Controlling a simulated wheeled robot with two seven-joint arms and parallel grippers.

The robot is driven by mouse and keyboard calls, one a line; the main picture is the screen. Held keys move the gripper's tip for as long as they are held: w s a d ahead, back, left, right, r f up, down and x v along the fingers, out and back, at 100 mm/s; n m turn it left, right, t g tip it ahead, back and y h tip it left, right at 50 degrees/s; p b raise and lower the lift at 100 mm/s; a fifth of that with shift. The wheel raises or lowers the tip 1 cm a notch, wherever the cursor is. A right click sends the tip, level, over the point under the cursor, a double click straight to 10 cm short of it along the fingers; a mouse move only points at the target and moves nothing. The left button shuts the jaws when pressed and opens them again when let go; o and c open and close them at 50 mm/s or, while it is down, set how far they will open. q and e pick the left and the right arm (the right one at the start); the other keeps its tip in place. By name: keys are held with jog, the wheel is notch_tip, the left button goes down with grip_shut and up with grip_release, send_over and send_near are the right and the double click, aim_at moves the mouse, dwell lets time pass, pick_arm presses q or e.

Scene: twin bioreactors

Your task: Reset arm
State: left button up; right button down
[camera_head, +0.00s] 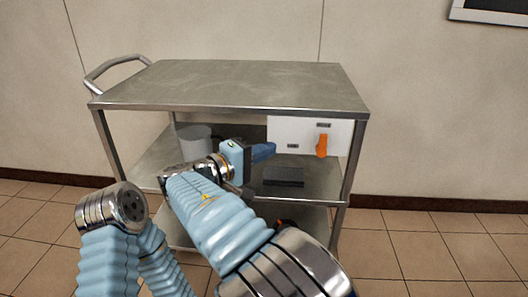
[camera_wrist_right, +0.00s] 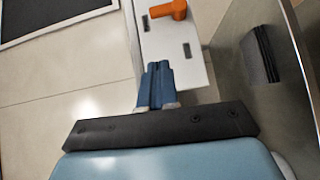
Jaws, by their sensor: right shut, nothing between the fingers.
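My right gripper (camera_head: 264,151) reaches in front of the middle shelf of the steel cart. Its blue fingers are together, with nothing between them. In the right wrist view the closed fingers (camera_wrist_right: 157,84) point toward a white panel (camera_wrist_right: 174,40) with an orange handle (camera_wrist_right: 167,9). In the head view the white panel (camera_head: 296,130) hangs under the cart top at the right, and its orange handle (camera_head: 322,146) points down. The gripper appears apart from the handle, to its left. My left arm shows at the lower left, but its gripper is not in view.
The steel cart (camera_head: 230,84) has a bare top and a push handle (camera_head: 108,68) at the left. A grey cylindrical container (camera_head: 195,142) and a dark block (camera_head: 284,177) stand on the middle shelf. Tiled floor (camera_head: 440,256) is clear at the right.

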jog(key=shift+s+a, duration=0.3)
jog(key=shift+a, duration=0.05)
jog(key=w+d+f+n+g+y, duration=0.1)
jog(key=w+d+f+g, duration=0.15)
jog(key=f, duration=0.55)
jog(key=w+d+f+n+g+y, duration=0.1)
jog(key=d+f, duration=0.3)
jog(key=f, duration=0.3)
jog(key=s+d+f+g+y, duration=0.2)
jog(key=s+d+f+g, duration=0.1)
jog(key=f, duration=0.7)
jog(key=s+d+f+g+y, duration=0.3)
jog(key=d+f, duration=0.1)
jog(key=f, duration=0.7)
jog(key=s+d+f+m+g+y, duration=0.1)
jog(key=s+f+m+y, duration=0.4)
jog(key=s, duration=0.6)
jog(key=s+d+f+m+g+y, duration=0.1)
jog(key=s+f+m+y, duration=0.3)
jog(key=s+f+m, duration=0.3)
jog(key=shift+s+d+f+y, duration=0.4)
jog(key=shift+s+f, duration=0.65)
jog(key=shift+s, duration=1)
